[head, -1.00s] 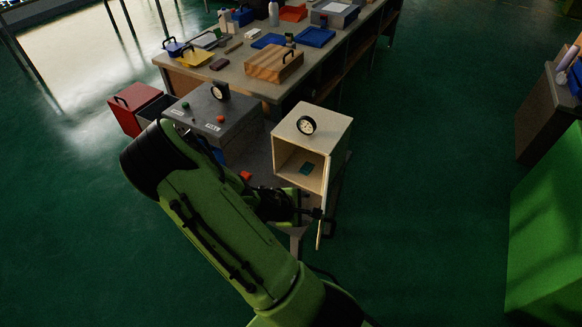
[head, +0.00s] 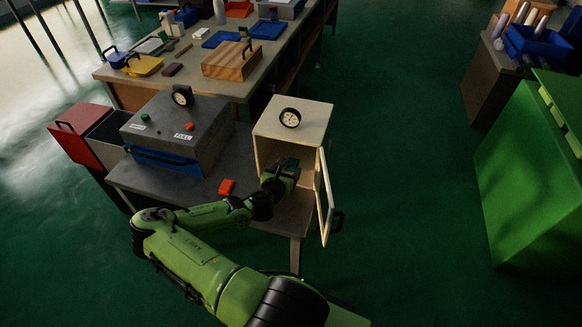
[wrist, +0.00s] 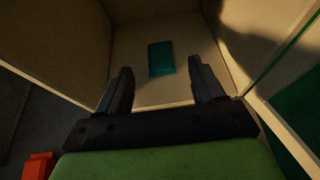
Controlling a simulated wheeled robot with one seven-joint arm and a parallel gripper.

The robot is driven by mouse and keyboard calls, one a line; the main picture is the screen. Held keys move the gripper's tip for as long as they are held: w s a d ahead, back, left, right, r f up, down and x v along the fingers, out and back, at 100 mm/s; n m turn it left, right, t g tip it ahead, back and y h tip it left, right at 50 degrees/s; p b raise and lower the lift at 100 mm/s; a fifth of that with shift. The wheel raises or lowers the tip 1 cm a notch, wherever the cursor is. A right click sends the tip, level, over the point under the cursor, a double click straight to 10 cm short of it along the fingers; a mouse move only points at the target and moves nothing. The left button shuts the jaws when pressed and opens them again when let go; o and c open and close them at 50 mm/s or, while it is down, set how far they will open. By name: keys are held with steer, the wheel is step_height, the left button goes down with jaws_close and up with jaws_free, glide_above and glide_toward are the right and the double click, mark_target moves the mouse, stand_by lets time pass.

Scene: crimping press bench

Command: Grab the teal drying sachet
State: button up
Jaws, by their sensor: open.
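The teal sachet (wrist: 161,58) lies flat on the floor of an open cream cabinet (head: 303,117), toward its back in the wrist view. My gripper (wrist: 158,88) is open and empty at the cabinet's mouth, with its two dark fingers pointing inward. The sachet is ahead of the fingertips and in line with the gap between them, apart from both. In the head view my gripper (head: 287,168) is at the cabinet opening and covers much of the inside.
The cabinet's door (head: 325,197) stands swung open on the right. A red block (head: 226,187) lies on the grey bench left of my gripper. A grey press box (head: 178,128) with a gauge stands left of the cabinet. The cabinet floor around the sachet is clear.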

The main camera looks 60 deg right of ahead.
mark_target(292, 163)
steer(key=b+x, duration=0.2)
steer(key=x, duration=0.4)
steer(key=shift+r, duration=0.2)
steer(key=c, duration=1)
steer(key=shift+r, duration=0.1)
steer(key=shift+c, duration=0.2)
